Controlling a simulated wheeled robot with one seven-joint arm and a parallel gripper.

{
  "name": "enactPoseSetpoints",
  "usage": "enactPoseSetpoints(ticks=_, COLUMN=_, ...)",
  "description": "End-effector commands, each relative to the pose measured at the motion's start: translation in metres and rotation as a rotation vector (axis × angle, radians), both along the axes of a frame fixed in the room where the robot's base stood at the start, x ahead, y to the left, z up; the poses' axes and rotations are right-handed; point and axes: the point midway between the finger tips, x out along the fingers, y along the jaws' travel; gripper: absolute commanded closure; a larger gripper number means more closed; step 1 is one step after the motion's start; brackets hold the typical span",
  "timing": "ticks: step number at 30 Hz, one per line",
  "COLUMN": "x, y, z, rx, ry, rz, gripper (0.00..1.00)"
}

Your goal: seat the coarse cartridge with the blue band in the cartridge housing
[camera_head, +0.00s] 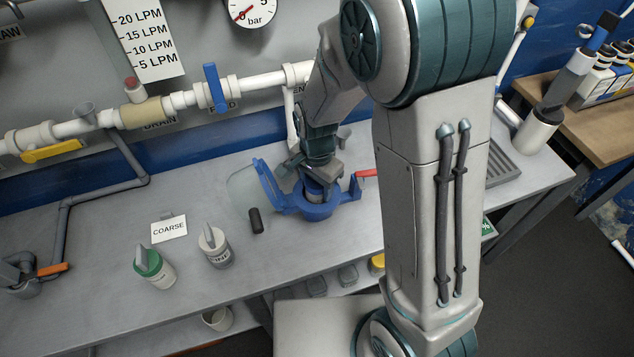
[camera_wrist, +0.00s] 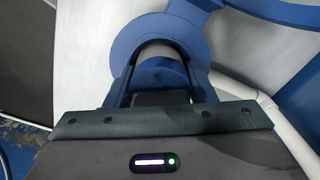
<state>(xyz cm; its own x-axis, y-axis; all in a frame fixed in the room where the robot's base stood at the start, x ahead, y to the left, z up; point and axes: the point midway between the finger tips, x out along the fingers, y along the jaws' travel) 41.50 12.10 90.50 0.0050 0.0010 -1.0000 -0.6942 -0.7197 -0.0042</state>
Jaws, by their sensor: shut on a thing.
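My gripper (camera_head: 318,180) points down over the blue cartridge housing (camera_head: 318,211) on the bench. It is shut on the cartridge, whose blue top (camera_wrist: 162,73) shows between the two fingers (camera_wrist: 160,88) in the wrist view. The round blue rim of the housing (camera_wrist: 121,45) surrounds the cartridge and fingertips in that view. The cartridge's lower part is hidden, and I cannot tell how deep it sits. In the head view my wrist and fingers cover most of it.
A green-topped cartridge (camera_head: 155,268) and a grey-topped one (camera_head: 215,249) stand front left, near the COARSE card (camera_head: 169,228). A black cylinder (camera_head: 257,221) stands left of the housing. A blue arm (camera_head: 268,185) rises at its left, a red handle (camera_head: 367,173) at its right. Pipes run behind.

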Motion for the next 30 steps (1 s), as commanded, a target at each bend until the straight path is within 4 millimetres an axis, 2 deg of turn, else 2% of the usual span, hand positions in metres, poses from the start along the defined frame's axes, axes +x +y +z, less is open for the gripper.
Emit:
enactPoseSetpoints(ticks=22, x=0.0002, y=0.0001, z=-0.0033, rx=-0.001, ry=0.004, rz=0.0, gripper=0.8)
enactPoseSetpoints(ticks=23, x=0.0002, y=0.0001, z=-0.0023, rx=-0.001, ry=0.004, rz=0.0, gripper=0.42)
enactPoseSetpoints(ticks=24, x=0.0002, y=0.0, z=-0.0022, rx=-0.001, ry=0.004, rz=0.0, gripper=0.31)
enactPoseSetpoints(ticks=25, x=0.0, y=0.0, z=-0.0023, rx=-0.001, ry=0.004, rz=0.0, gripper=0.25)
enactPoseSetpoints(ticks=30, x=-0.0001, y=-0.0001, z=-0.0026, rx=-0.002, ry=0.005, rz=0.0, gripper=0.25)
